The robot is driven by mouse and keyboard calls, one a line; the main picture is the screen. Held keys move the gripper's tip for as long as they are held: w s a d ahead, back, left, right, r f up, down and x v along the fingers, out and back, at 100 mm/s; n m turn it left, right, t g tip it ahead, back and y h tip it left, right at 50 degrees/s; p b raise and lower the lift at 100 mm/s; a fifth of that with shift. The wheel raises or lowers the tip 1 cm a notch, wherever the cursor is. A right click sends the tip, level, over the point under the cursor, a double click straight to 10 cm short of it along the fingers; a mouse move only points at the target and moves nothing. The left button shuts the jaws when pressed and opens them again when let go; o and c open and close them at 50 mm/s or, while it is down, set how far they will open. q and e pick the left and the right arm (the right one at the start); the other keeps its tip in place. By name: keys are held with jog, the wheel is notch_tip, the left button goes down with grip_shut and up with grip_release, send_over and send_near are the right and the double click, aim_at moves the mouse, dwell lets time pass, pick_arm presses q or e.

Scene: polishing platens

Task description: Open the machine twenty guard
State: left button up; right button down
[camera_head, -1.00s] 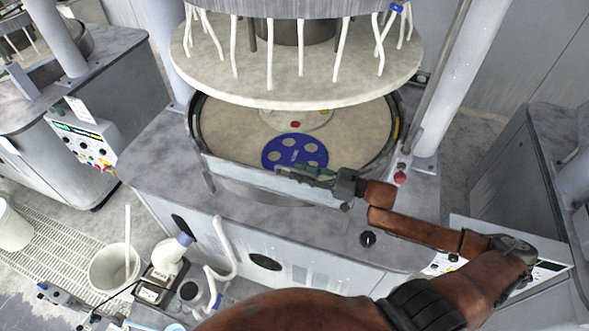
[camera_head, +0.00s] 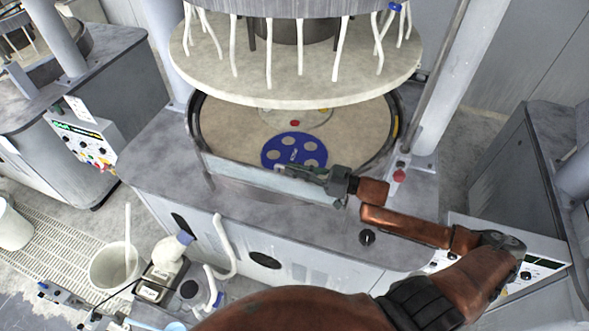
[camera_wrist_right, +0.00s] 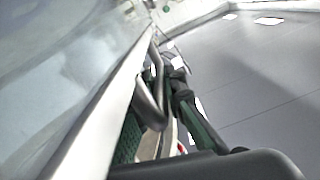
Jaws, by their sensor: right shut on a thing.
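The machine's front guard (camera_head: 235,173) is a pale, narrow curved panel along the near rim of the round polishing platen (camera_head: 235,125). My right gripper (camera_head: 295,173) is at the upper edge of this guard, right of its middle. In the right wrist view its dark fingers with green pads (camera_wrist_right: 150,125) are closed around a bent metal handle (camera_wrist_right: 150,90) beside the guard's edge (camera_wrist_right: 105,105). The fingers partly hide the handle. My left gripper is out of view.
A blue disc with holes (camera_head: 272,153) lies on the platen behind the guard. The large upper plate (camera_head: 295,90) hangs above. A red button (camera_head: 399,175) and a black knob (camera_head: 367,237) are to the right. A white bucket (camera_head: 107,270) and bottles stand at the lower left.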

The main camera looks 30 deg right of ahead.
jog(key=shift+a, duration=0.1)
dwell(0.6)
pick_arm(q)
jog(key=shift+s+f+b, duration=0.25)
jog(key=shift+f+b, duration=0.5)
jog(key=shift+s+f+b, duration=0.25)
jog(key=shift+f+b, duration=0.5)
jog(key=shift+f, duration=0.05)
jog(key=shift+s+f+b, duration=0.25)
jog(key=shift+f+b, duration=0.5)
pick_arm(e)
jog(key=s+a+f+n, duration=0.9)
jog(key=a+f+n, duration=0.1)
jog(key=n, duration=0.4)
jog(key=shift+s+a+f, duration=0.15)
jog(key=shift+a, duration=0.25)
jog(key=c, duration=2)
grip_release()
